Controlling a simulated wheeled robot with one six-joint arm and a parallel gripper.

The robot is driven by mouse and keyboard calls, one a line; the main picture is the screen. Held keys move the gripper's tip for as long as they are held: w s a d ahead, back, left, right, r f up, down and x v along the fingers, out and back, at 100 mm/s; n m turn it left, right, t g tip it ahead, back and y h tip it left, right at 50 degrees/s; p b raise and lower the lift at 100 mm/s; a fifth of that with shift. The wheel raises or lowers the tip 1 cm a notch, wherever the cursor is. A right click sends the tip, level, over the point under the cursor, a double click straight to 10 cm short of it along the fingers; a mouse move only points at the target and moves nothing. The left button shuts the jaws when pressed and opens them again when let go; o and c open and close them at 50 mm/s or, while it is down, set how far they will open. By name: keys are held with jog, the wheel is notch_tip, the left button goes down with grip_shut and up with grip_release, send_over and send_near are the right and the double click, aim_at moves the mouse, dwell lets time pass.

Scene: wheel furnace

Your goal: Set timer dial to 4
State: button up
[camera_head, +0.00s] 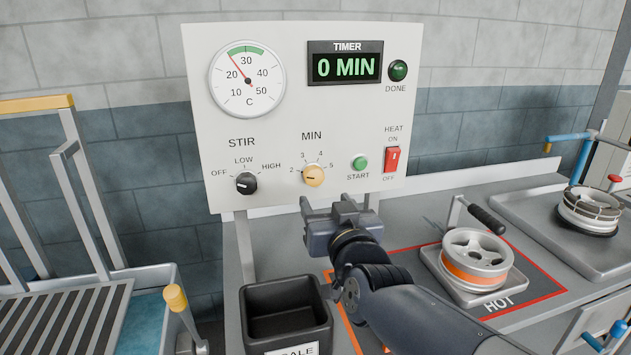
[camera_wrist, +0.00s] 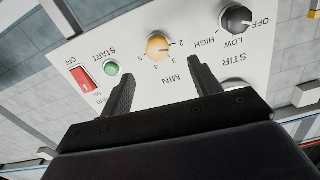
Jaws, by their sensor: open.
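The timer dial (camera_head: 314,175) is a yellow knob under the label MIN on the white control panel, with marks 2 to 5 around it. Its dark pointer line appears to point left, toward 2. The timer display (camera_head: 345,68) reads 0 MIN. My gripper (camera_head: 338,204) is open and empty, in front of the panel and a little below and right of the dial. In the wrist view the dial (camera_wrist: 158,46) lies beyond the gap between my two spread fingers (camera_wrist: 162,70), apart from them.
A black STIR knob (camera_head: 246,184) is left of the dial. A green START button (camera_head: 360,162) and red HEAT switch (camera_head: 392,160) are to its right. Below stand a black bin (camera_head: 286,312) and a wheel on a hot plate (camera_head: 474,258). The space before the dial looks clear.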

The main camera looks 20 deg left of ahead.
aim_at(315, 180)
jog(key=p+x, duration=0.1)
jog(key=x, duration=0.8)
jog(key=shift+w, duration=0.4)
jog(key=shift+c, duration=0.6)
jog(key=c, duration=0.9)
jog(key=shift+o, duration=0.2)
